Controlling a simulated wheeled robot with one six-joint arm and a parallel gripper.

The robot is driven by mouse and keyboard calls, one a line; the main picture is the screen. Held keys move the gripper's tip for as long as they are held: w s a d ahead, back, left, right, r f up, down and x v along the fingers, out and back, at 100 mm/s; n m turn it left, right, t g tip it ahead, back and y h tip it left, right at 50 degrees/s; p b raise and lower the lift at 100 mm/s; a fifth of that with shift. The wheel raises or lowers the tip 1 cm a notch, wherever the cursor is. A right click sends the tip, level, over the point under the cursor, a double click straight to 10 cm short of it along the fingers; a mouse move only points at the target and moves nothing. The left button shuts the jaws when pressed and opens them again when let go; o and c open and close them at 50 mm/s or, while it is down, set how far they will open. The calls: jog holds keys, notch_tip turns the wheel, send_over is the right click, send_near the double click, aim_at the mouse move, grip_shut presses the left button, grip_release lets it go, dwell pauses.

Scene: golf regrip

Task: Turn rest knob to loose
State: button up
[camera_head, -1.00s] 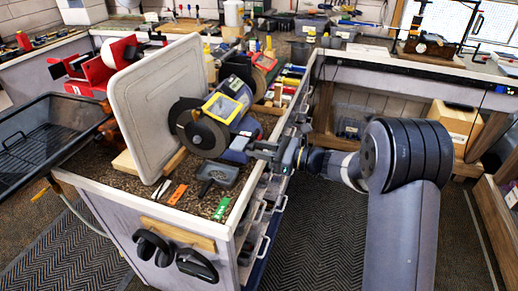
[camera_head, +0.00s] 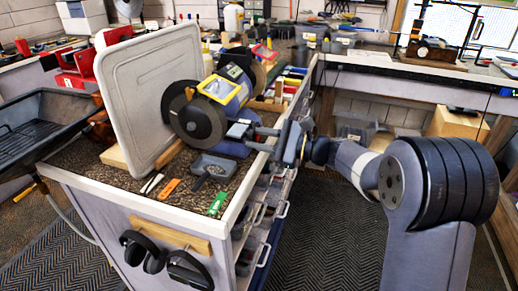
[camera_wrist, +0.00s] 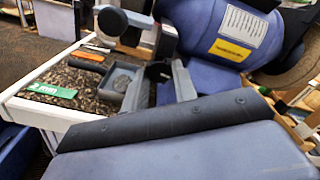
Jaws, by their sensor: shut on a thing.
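The bench grinder (camera_head: 238,92) stands on the workbench, with a dark wheel (camera_head: 205,122) and a yellow-framed eye shield (camera_head: 217,87). My gripper (camera_head: 243,131) reaches in from the right, beside the wheel at the grinder's front. In the wrist view my gripper (camera_wrist: 158,78) has its two grey fingers around a small dark part, which I take to be the rest knob (camera_wrist: 157,70). The fingers hide most of it, so its turn position cannot be told. The grinder's blue body (camera_wrist: 215,30) is just beyond the right finger.
A grey tray (camera_head: 213,168) and a green 2 mm strip (camera_head: 217,203) lie near the bench's front edge. A large pale board (camera_head: 140,100) stands upright left of the wheel. Drawers with handles (camera_head: 264,255) line the bench's right side. The floor between bench and arm is clear.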

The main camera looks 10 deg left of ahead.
jog(key=shift+n+b, duration=0.55)
jog(key=shift+n, duration=0.05)
jog(key=o, duration=1)
jog(key=d, duration=1.1)
jog(key=shift+s, duration=0.4)
jog(key=shift+a, duration=0.1)
